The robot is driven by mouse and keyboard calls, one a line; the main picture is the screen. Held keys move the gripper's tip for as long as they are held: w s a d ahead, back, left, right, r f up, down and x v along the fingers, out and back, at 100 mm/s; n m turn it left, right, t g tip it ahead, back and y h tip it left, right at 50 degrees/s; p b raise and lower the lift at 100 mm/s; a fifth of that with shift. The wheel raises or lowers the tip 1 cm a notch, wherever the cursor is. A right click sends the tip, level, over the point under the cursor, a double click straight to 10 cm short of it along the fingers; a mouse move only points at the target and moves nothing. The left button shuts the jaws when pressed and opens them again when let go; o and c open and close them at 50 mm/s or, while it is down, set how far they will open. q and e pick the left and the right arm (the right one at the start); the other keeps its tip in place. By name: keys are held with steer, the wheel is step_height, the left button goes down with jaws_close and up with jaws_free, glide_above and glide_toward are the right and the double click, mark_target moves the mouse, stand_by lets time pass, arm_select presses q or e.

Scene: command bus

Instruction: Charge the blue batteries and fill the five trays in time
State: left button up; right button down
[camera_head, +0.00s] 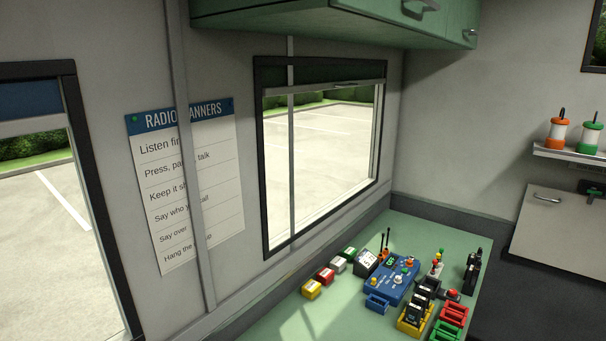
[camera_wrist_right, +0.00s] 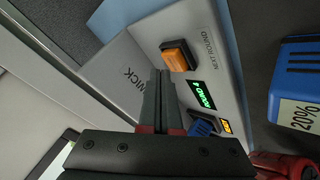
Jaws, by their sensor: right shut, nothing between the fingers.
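On the green counter in the head view stands a blue console (camera_head: 392,284), with a small blue tray (camera_head: 376,304) at its front. A yellow tray (camera_head: 412,326) holding dark items, a red tray (camera_head: 453,314) and a green tray (camera_head: 443,333) are at the right front. In the right wrist view, my right gripper (camera_wrist_right: 160,75) is shut and empty, its fingertips over a grey panel (camera_wrist_right: 205,55) just below an orange button (camera_wrist_right: 178,55). Whether they touch the panel is unclear. A blue battery (camera_wrist_right: 297,85) labelled 20% is at the right. My left gripper is out of view.
Yellow, red, white and green blocks (camera_head: 325,276) line the counter near the window. A white-faced device (camera_head: 366,261) stands beside the console. A wall shelf (camera_head: 570,151) is at the right.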

steer(key=shift+r, duration=3.05)
